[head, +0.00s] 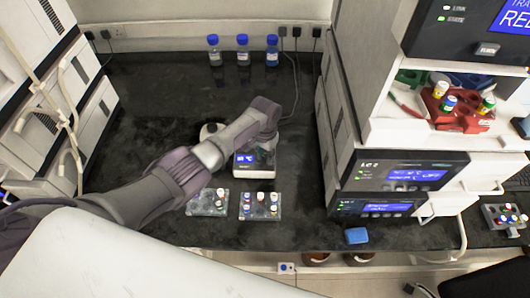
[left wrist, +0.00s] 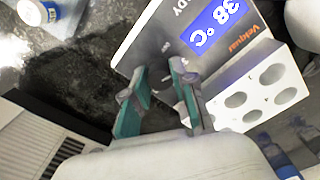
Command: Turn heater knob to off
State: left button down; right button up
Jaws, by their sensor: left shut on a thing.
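The heater (head: 255,173) is a small white unit with a lit blue display on the dark bench. In the left wrist view the heater (left wrist: 150,45) shows upside down, its display (left wrist: 212,27) reading 38 °C, with a white block with round holes (left wrist: 288,85) beside it. My left gripper (head: 262,142) is over the heater in the head view, its fingertips hidden by my arm. My right gripper is not in view.
Two vial racks, one left (head: 207,203) and one right (head: 260,206), stand just in front of the heater. Several blue-capped bottles (head: 243,50) stand at the back. Instrument stacks flank the bench. A blue block (head: 357,236) lies near the front edge. The back left bench is clear.

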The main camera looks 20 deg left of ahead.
aim_at(265, 157)
pick_arm(q)
jog(key=n+p, duration=0.1)
jog(key=n, duration=0.3)
jog(key=shift+r+n, duration=0.1)
jog(key=shift+n, duration=0.2)
jog(key=shift+n+p, duration=0.75)
jog(key=shift+n, duration=1.75)
jog(key=c, duration=1)
grip_release()
jog(key=shift+o, duration=0.3)
notch_tip(265, 157, up, 12)
